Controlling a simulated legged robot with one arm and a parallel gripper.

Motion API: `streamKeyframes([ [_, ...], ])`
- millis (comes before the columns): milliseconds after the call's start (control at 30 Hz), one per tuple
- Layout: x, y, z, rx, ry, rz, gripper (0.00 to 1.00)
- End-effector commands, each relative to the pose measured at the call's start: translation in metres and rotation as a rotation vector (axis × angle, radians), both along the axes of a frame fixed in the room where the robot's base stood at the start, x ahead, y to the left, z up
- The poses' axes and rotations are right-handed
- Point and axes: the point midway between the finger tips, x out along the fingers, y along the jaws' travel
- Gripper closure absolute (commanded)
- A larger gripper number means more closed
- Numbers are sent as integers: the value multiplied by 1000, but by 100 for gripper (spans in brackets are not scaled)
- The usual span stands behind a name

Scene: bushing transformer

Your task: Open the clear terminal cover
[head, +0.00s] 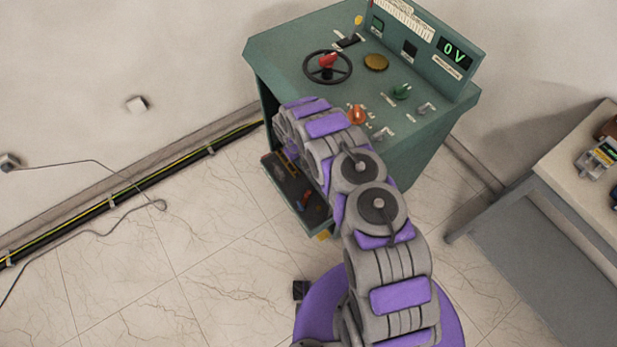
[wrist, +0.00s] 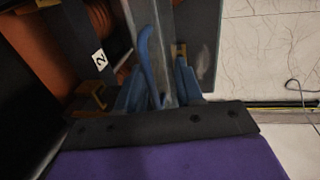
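The green control cabinet (head: 290,60) stands at top centre in the head view, with a dark lower tray (head: 292,200) at its front. My arm reaches down to this lower part, and my gripper is hidden there in the head view. In the wrist view, my gripper (wrist: 160,95) has blue-grey fingers on both sides of an upright grey strip (wrist: 178,60). A curved blue piece (wrist: 147,60) stands along the strip. Whether the fingers touch either is unclear. I cannot clearly make out the clear terminal cover; the strip may be part of it.
An orange ribbed part (wrist: 104,20) and a tag marked 2 (wrist: 99,58) lie left of the strip. A black cable with a yellow stripe (head: 150,185) runs along the wall base. A workbench (head: 570,165) stands at right. Tiled floor is free at lower left.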

Motion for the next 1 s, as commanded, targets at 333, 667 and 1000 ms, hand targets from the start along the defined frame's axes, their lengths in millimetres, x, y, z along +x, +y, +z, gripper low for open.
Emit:
streamKeyframes([
  [333,-25,-5,23,-4,4,1,64],
  [667,-64,-14,26,-5,4,2,64],
  [1000,-111,-24,31,-4,2,2,64],
])
